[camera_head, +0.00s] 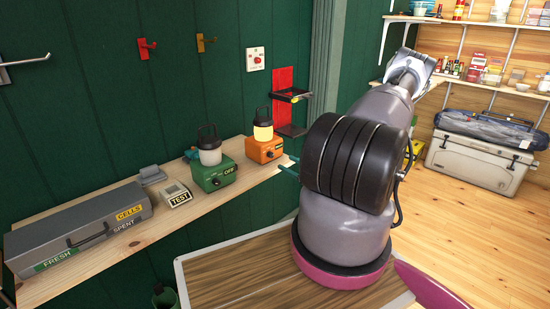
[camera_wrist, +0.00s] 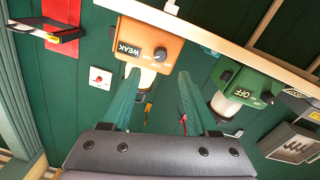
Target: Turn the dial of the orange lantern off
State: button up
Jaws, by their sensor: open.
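The orange lantern (camera_head: 266,149) stands near the right end of the wooden shelf, its globe (camera_head: 263,133) glowing yellow. In the wrist view its orange base (camera_wrist: 133,38) carries a WEAK label and a small dark dial (camera_wrist: 160,54) with markings too small to read. My gripper (camera_wrist: 157,74) is open and empty, its two green fingers apart below the dial in that view. In the head view the fingertips (camera_head: 288,168) are just right of and in front of the lantern, seemingly apart from it. The arm hides much of the gripper there.
A green lantern (camera_head: 213,174) labelled OFF, its globe unlit, stands left of the orange one. A TEST device (camera_head: 176,195) and a grey cells case (camera_head: 80,228) are farther left. A red wall bracket (camera_head: 283,79) with a black holder is behind the orange lantern.

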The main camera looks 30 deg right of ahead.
aim_at(272, 155)
jog(key=x, duration=0.7)
jog(key=shift+w+a, duration=0.1)
jog(key=shift+w, duration=0.25)
grip_shut()
